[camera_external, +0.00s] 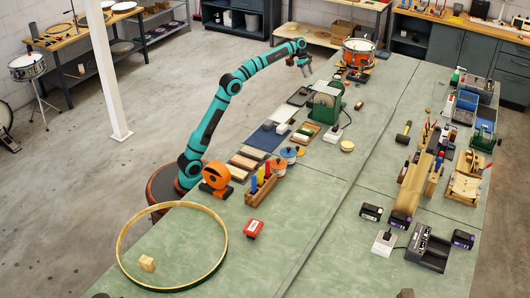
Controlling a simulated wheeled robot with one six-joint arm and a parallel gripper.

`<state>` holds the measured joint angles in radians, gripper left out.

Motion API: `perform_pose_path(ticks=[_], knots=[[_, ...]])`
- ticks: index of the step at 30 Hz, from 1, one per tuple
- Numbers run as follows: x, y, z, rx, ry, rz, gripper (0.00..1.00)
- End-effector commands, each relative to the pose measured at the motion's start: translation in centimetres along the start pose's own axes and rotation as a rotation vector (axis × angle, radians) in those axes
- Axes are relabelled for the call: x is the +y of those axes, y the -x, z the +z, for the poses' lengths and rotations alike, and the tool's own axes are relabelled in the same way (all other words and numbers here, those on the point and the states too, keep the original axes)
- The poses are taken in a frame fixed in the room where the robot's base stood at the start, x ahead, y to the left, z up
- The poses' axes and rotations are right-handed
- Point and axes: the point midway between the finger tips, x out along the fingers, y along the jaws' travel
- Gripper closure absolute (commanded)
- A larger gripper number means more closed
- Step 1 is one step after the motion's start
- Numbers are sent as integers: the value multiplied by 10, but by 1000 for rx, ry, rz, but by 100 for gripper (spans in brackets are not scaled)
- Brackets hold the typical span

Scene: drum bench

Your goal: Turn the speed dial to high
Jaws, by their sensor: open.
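No speed dial can be made out at this size. A green machine (325,103) stands on the bench (310,215), right of my arm's middle. A small white box (332,134) with a dark cord sits in front of it. A second white box (384,241) sits at the front right; I cannot tell whether either box carries the dial. My gripper (304,69) is open and looks empty. It is in the air beyond the green machine, left of the orange drum (359,55), apart from both.
A large wooden hoop (226,246) lies at the front left. Tools and batteries crowd the right side. The bench's middle strip is mostly clear.

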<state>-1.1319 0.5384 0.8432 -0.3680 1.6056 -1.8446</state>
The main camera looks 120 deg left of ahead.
Motion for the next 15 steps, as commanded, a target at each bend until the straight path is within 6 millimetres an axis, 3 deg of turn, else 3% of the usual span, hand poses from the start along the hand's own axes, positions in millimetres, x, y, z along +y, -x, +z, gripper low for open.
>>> perform_pose_path(ticks=[15], knots=[[-44,11,54,-5,-170,58,47]])
